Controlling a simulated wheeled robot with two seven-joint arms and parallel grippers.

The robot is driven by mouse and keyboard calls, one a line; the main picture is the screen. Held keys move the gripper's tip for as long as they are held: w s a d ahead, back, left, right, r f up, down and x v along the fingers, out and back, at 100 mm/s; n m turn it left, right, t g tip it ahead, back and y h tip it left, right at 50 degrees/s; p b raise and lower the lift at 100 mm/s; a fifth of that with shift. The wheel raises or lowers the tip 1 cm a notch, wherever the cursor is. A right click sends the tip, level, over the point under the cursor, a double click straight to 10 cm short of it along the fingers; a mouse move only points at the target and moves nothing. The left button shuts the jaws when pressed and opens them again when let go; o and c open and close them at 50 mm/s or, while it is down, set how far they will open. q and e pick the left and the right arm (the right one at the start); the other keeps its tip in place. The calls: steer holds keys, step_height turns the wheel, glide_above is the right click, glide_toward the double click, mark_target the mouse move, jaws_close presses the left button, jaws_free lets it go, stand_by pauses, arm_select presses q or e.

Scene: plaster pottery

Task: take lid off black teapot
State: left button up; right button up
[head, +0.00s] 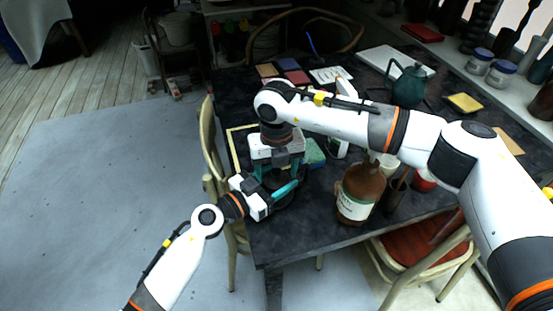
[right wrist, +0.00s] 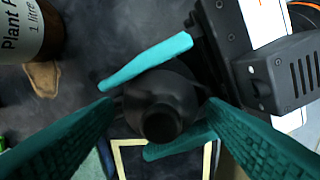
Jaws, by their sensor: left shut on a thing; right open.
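The black teapot (head: 277,184) stands near the table's left front edge, mostly hidden by my grippers in the head view. In the right wrist view the teapot (right wrist: 150,88) is seen from above, its lid (right wrist: 162,122) with a round knob on top. My left gripper (head: 274,195) is shut on the teapot, its teal fingers on either side of the body below the lid. My right gripper (right wrist: 158,106) is open, pointing down over the teapot. Its fingers stand on either side of the lid, apart from the knob. I cannot tell the exact height gap.
A brown bottle (head: 360,192) with a white label stands right of the teapot, near the front edge. A green teapot (head: 408,88) is farther back. A pale yellow frame (head: 234,150) lies behind the black teapot. Chairs stand at the left and front edges of the dark table (head: 300,236).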

steer(key=shift+f, duration=0.15)
steer(key=shift+c, duration=0.6)
steer(key=c, duration=1.2)
jaws_close()
arm_select(q)
steer(key=shift+s, duration=0.1)
arm_select(e)
steer(key=shift+s+d+f, duration=0.1)
steer(key=shift+f, duration=0.05)
steer(key=shift+r, duration=0.5)
arm_select(q)
steer(key=shift+a, duration=0.1)
arm_select(e)
steer(key=shift+r, duration=0.2)
